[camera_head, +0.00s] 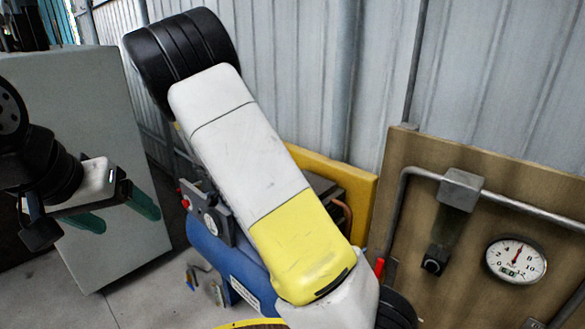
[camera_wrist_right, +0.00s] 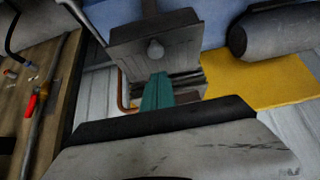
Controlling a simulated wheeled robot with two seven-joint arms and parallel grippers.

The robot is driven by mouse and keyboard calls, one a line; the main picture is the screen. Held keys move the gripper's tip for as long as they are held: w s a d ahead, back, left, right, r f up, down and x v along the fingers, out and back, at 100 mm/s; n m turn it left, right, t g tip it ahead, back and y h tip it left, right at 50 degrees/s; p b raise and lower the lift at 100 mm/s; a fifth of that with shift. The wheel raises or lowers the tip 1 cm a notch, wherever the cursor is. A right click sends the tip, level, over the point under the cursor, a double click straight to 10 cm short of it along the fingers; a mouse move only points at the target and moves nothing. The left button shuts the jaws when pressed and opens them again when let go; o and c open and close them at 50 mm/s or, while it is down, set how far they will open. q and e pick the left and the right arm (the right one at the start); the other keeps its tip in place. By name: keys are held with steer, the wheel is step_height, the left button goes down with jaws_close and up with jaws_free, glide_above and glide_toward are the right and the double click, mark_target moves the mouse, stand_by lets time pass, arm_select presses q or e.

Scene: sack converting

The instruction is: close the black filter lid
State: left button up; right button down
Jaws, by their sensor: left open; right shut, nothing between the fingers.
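The filter lid (camera_wrist_right: 152,42) looks like a dark grey plate with a pale round knob in the right wrist view. It appears raised and tilted at a metallic box (camera_wrist_right: 187,82), which is partly hidden. My right gripper (camera_wrist_right: 158,78) is shut and empty, its green fingers pointing at the lid just below the knob. I cannot tell whether they touch it. In the head view my right arm hides the lid and right gripper; only a dark corner of the box (camera_head: 321,186) shows beside the arm. My left gripper (camera_head: 128,220) is open and empty at the left.
A blue compressor tank (camera_head: 212,250) stands behind my right arm, with a yellow panel (camera_head: 357,190) and copper pipe (camera_head: 346,213) beside it. A wooden board (camera_head: 410,190) carries a grey pipe and a gauge (camera_head: 516,260) at right. A grey cabinet (camera_head: 95,110) stands at left.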

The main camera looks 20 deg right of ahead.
steer(key=shift+s+a+f, duration=0.25)
steer(key=shift+a+f, duration=0.15)
steer(key=shift+f, duration=0.45)
steer(key=shift+s+a+f, duration=0.25)
steer(key=shift+a+f, duration=0.1)
steer(key=shift+f, duration=0.45)
steer(key=shift+s+a+f, duration=0.25)
steer(key=shift+a+f, duration=0.15)
steer(key=shift+f, duration=0.45)
steer(key=shift+s+f, duration=0.1)
